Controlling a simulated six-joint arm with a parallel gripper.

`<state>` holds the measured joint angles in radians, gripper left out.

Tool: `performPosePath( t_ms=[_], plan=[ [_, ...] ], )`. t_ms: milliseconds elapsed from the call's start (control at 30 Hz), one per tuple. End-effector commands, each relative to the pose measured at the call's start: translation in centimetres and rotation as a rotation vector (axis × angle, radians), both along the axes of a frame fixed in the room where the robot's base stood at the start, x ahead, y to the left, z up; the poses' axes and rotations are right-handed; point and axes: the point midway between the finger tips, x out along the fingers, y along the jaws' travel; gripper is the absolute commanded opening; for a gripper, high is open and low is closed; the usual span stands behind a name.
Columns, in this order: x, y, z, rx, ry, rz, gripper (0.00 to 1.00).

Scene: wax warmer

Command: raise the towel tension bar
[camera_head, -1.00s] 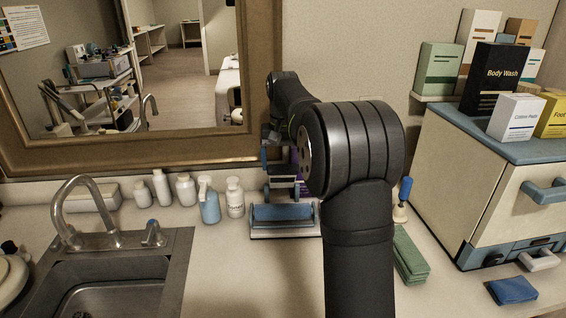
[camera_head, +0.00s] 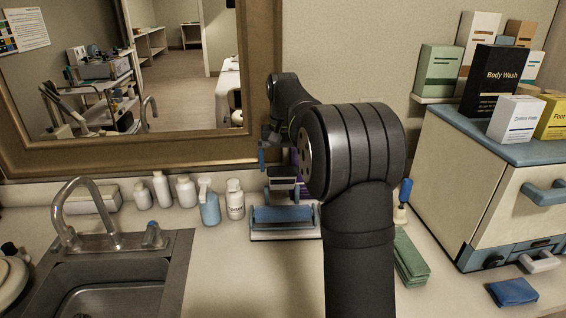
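A low towel holder (camera_head: 284,234) with a blue roller-like front part and a pale base stands on the counter under the mirror. Which part is its tension bar is not clear, as my arm covers the area to its right. My gripper (camera_head: 281,184) hangs just above and behind the blue part, small and mostly hidden by my arm. A narrow blue piece (camera_head: 262,157) shows upright at its left. Whether the fingers touch the holder, and whether they are open or shut, is not clear.
A sink with a faucet (camera_head: 80,195) lies to the left. Several bottles (camera_head: 208,205) stand close left of the holder.

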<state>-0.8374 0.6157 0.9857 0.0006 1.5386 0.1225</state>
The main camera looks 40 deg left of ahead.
Motion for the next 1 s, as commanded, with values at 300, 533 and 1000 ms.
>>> performPosePath(
  t_ms=[300, 533, 1000],
  plan=[
    [0.0, 0.0, 0.2, 0.0, 0.0, -0.001, 1.0],
    [0.1, 0.1, 3.6, 0.002, -0.002, -0.001, 1.0],
    [0.1, 0.1, 13.6, 0.001, -0.002, -0.001, 1.0]
  ],
)
